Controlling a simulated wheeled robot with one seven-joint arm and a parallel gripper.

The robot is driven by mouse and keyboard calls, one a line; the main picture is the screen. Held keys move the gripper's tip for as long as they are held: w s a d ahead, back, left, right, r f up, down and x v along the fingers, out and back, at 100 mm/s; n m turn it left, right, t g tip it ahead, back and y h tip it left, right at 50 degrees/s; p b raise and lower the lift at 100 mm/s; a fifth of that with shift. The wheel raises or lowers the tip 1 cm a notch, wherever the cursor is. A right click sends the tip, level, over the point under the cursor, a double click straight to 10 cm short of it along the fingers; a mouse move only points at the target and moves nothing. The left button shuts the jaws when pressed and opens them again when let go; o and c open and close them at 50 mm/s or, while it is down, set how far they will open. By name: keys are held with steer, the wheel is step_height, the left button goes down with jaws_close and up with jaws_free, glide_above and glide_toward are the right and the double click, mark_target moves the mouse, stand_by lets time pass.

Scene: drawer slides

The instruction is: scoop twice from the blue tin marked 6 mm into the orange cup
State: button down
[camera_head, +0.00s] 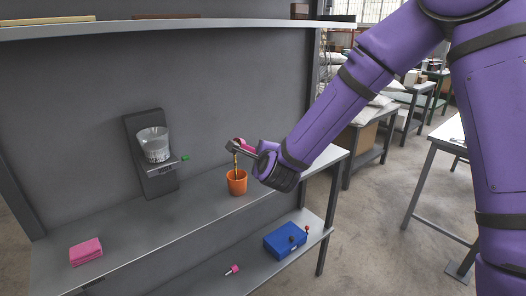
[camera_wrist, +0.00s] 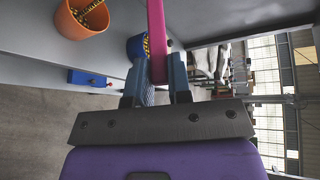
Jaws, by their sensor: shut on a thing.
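The orange cup (camera_head: 237,186) stands upright on the grey shelf, below my gripper (camera_head: 258,150). The cup also shows at the upper left of the wrist view (camera_wrist: 70,22). My gripper is shut on the pink handle (camera_wrist: 157,40) of a scoop, which runs out of the top of the wrist view. Its bowl is too small to make out. A narrow yellow and black thing (camera_wrist: 97,17) shows at the cup's mouth; I cannot tell whether it is loose. A round blue tin (camera_wrist: 134,48) with yellowish contents sits partly behind the handle; its mark is not readable.
A pink block (camera_head: 86,252) lies at the shelf's left. Below are a blue box (camera_head: 285,241) with knobs and a small pink piece (camera_head: 232,270). An upper shelf (camera_head: 170,28) runs overhead.

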steer(key=f+n+t, duration=0.1)
steer(key=n+t, duration=0.1)
steer(key=f+n+t, duration=0.1)
steer(key=n+t, duration=0.1)
steer(key=s+a+f+n+t, duration=0.1)
steer(key=n+t, duration=0.1)
steer(key=shift+f+n+y, duration=0.4)
steer(key=shift+r, duration=0.1)
stand_by(2.0)
